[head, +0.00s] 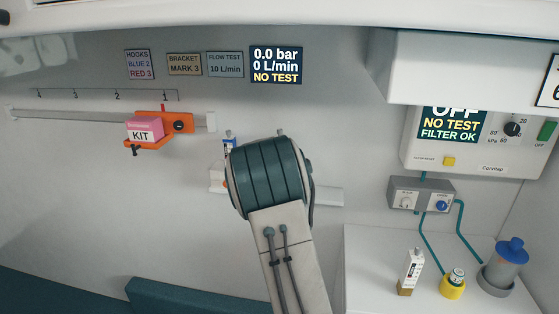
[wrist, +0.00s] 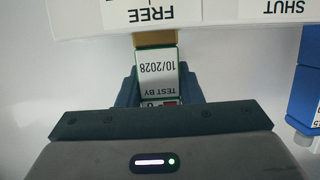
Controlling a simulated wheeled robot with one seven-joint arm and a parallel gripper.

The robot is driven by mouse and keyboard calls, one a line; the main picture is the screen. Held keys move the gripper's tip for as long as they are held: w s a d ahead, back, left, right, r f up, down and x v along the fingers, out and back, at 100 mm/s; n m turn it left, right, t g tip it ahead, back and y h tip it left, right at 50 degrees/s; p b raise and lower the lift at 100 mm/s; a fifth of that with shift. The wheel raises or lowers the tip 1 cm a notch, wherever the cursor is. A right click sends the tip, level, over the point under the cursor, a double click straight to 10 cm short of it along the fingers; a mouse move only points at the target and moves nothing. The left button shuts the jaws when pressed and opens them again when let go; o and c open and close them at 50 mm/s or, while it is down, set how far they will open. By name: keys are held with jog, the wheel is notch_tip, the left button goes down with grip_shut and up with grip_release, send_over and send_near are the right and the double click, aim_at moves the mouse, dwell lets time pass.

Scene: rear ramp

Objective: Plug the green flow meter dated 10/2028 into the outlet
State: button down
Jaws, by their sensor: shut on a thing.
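My gripper (wrist: 158,84) is shut on the flow meter (wrist: 157,74), whose white label reads "TEST BY 10/2028", upside down in the wrist view. A little green shows at the label's edge. The meter's brass-coloured end (wrist: 155,39) meets the edge of the white outlet panel (wrist: 90,22), at the part labelled "FREE". I cannot tell whether it is seated there. In the head view my arm hides the gripper, the held meter and most of the panel (head: 330,196).
A blue unit (wrist: 307,88) stands close at right, below the "SHUT" label. The wall display (head: 276,65) reads 0.0 bar, 0 L/min, NO TEST. A pink KIT box (head: 144,128) sits on an orange bracket. A white brown-based item (head: 412,266) stands on the right counter.

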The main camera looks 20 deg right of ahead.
jog(key=shift+f+b, duration=0.55)
jog(key=shift+f, duration=0.15)
jog(key=c, duration=0.9)
grip_release()
jog(key=shift+s, duration=0.1)
jog(key=v, duration=1.3)
jog(key=shift+s+a+r, duration=0.2)
jog(key=shift+s+r, duration=0.05)
